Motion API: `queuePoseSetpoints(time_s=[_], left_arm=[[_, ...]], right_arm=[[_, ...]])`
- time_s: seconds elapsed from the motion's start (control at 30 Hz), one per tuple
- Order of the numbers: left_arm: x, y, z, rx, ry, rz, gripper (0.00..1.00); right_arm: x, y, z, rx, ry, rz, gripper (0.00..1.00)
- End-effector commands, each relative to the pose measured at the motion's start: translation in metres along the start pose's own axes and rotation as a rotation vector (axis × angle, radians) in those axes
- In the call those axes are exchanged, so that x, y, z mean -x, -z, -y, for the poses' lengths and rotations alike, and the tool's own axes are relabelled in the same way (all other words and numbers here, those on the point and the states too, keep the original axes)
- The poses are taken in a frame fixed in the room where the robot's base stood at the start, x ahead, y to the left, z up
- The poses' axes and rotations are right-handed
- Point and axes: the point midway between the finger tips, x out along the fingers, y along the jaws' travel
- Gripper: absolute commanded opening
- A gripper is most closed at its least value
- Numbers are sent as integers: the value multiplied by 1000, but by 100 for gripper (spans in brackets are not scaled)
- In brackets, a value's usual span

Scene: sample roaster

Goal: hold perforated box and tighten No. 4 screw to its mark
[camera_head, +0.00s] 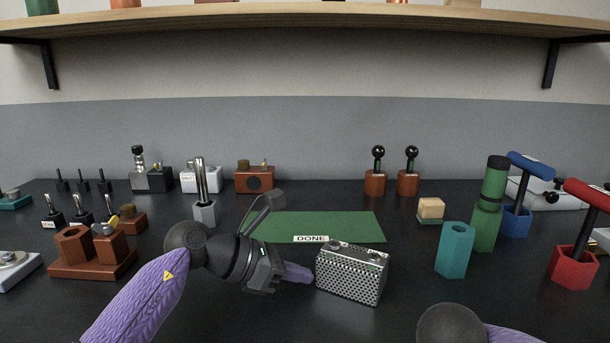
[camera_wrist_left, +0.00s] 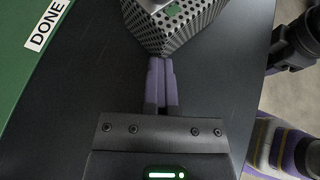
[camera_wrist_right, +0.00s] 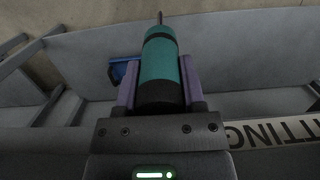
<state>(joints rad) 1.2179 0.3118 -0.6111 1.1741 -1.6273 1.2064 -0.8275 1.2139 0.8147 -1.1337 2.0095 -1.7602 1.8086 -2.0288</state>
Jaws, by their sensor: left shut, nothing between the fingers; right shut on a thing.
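The perforated metal box (camera_head: 350,276) stands on the dark table in front of the green mat (camera_head: 350,225); its top carries small round parts too small to read. A corner of the box (camera_wrist_left: 178,38) with a green mark on top also fills the upper left wrist view. My left gripper (camera_head: 303,273) is shut and empty, its fingertips (camera_wrist_left: 160,64) at the box's near corner; I cannot tell whether they touch. My right gripper (camera_wrist_right: 160,82) is shut on a teal screwdriver (camera_wrist_right: 160,62) with a black band, its thin metal shaft pointing away. That gripper is outside the head view.
A teal hexagonal holder (camera_head: 455,252) stands empty right of the box. Green (camera_head: 487,215), blue (camera_head: 515,222) and red (camera_head: 573,265) holders with tools stand further right. A brown wooden block (camera_head: 92,265) is at left. A "DONE" label (camera_head: 311,239) lies on the mat's front edge.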

Motion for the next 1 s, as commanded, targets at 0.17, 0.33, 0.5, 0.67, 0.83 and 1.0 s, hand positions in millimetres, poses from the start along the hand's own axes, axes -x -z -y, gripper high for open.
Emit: queuePoseSetpoints(time_s=[0.17,0.33,0.5,0.67,0.83,1.0], left_arm=[[0,0,0,0,0,0,0],[0,0,0,0,0,0,0],[0,0,0,0,0,0,18],[0,0,0,0,0,0,52],[0,0,0,0,0,0,88],[0,0,0,0,0,0,100]], right_arm=[[0,0,0,0,0,0,0],[0,0,0,0,0,0,0],[0,0,0,0,0,0,0],[0,0,0,0,0,0,0],[0,0,0,0,0,0,0],[0,0,0,0,0,0,0]])
